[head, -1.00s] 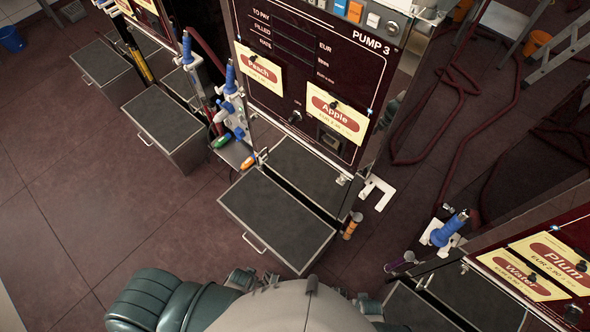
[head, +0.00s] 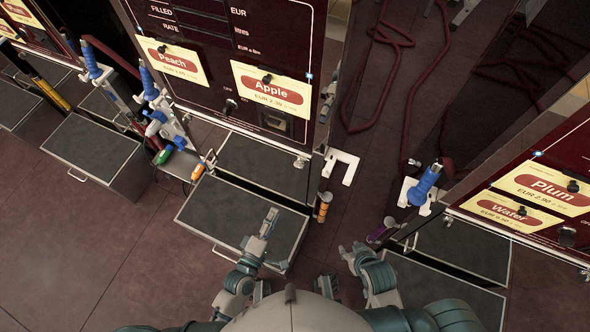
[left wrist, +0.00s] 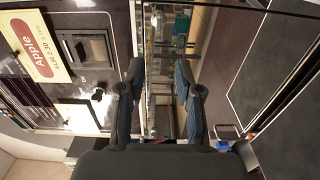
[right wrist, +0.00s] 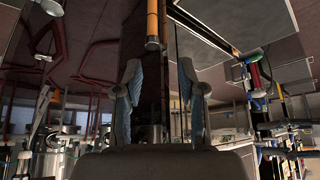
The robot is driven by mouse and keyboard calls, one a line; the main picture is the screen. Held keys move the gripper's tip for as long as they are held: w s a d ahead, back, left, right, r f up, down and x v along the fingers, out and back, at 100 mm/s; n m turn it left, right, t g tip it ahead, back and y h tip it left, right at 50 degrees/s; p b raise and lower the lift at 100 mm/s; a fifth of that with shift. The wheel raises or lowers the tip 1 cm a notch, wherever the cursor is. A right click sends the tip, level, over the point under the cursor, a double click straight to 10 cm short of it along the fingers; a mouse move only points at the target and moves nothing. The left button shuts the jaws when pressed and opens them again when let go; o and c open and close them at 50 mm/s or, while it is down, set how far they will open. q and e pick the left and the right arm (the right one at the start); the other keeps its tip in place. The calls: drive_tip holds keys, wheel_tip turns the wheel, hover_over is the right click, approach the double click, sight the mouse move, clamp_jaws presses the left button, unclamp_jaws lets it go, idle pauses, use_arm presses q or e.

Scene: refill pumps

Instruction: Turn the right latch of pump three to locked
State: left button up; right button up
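Pump three (head: 225,75) is the dark red panel with Peach and Apple cards, at the upper middle of the head view. A small pale fitting at its lower right corner looks like the right latch (head: 300,163); a pale knob-like part in the left wrist view (left wrist: 98,95) may be the same. Its setting is too small to tell.
The dark-topped drawer (head: 225,220) juts out below pump three. An orange cylinder (head: 324,206) and a white bracket (head: 342,166) stand beside its right corner. Another pump (head: 530,190) with Plum and Water cards and a blue nozzle (head: 424,186) is at right.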

use_arm(q)
drive_tip(key=b+x, duration=0.2)
drive_tip(key=x, duration=1.5)
use_arm(e)
drive_tip(key=w+a+r+t+y, duration=0.1)
drive_tip(key=w+a+r+t, duration=0.1)
drive_tip(key=w+t, duration=0.2)
drive_tip(key=shift+w+r, duration=0.35)
drive_tip(key=shift+w, duration=0.7)
use_arm(q)
drive_tip(key=shift+d+r, duration=0.1)
use_arm(e)
drive_tip(key=shift+a, duration=0.1)
use_arm(q)
clamp_jaws()
